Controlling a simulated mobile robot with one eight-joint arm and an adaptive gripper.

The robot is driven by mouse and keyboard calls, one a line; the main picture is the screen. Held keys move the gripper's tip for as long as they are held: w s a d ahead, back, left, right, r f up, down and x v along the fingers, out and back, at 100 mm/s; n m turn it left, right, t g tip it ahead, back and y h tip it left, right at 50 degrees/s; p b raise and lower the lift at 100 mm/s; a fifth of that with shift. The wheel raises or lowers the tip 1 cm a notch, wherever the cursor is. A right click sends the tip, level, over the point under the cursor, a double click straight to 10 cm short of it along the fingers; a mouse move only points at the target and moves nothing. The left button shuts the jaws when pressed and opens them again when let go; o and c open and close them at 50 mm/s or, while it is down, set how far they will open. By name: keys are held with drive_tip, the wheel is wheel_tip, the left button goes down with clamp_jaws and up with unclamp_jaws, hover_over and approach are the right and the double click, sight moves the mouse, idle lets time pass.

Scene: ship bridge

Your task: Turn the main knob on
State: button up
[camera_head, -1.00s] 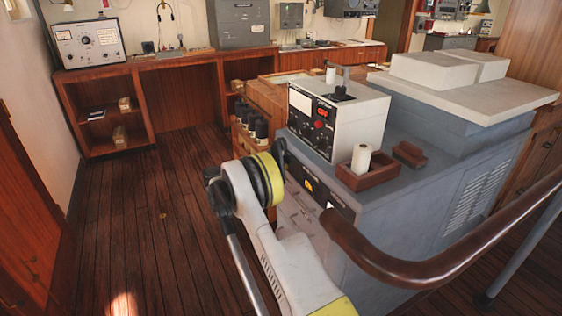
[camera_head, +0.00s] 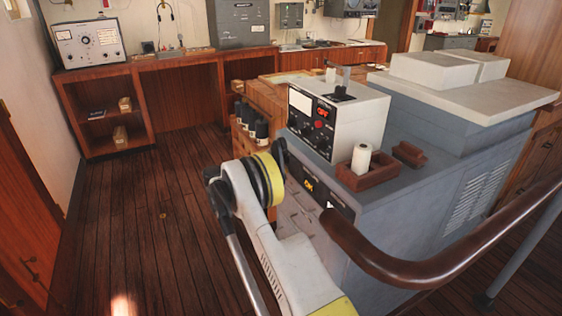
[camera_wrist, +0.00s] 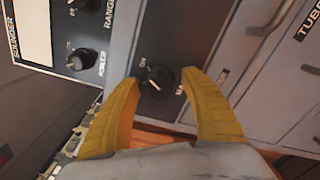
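The main knob (camera_wrist: 158,84) is a round black knob with a pale pointer line, on a dark panel in the wrist view. The word ON is beside it, and a partly hidden label starting "MA" is at its right. My gripper (camera_wrist: 161,77) has its two yellow fingers apart, one on each side of the knob. I cannot tell whether either finger touches it. In the head view, the dark panel (camera_head: 338,204) on the console's side shows an orange ON. My fingers and the knob are not distinguishable there.
A power knob (camera_wrist: 80,60) sits on the sounder panel at upper left of the wrist view. In the head view, the sounder box (camera_head: 355,118) showing a red OFF stands on the grey console (camera_head: 415,190). A brown handrail (camera_head: 430,262) crosses in front. Open floor (camera_head: 150,220) lies at left.

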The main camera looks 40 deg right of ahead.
drive_tip(key=v, duration=1.2)
drive_tip(key=shift+r, duration=0.1)
wheel_tip(320, 180, up, 8)
drive_tip(key=s+a+t+y, duration=0.2)
drive_tip(key=t+y, duration=0.1)
drive_tip(key=s+a+r+t+y, duration=0.3)
drive_tip(key=s+a+r+y, duration=0.2)
drive_tip(key=s+a, duration=0.3)
drive_tip(key=s+a+f+m+t+y, duration=0.1)
drive_tip(key=s+a+y, duration=0.3)
drive_tip(key=s+a, duration=0.5)
drive_tip(key=s+a+f+m+t+y, duration=0.2)
drive_tip(key=s+a+f+t+y, duration=0.1)
drive_tip(key=s+a, duration=0.7)
drive_tip(key=s+t+y, duration=0.1)
drive_tip(key=s+y, duration=0.1)
drive_tip(key=s, duration=0.2)
drive_tip(key=shift+f+y, duration=0.25)
drive_tip(key=shift+y, duration=0.05)
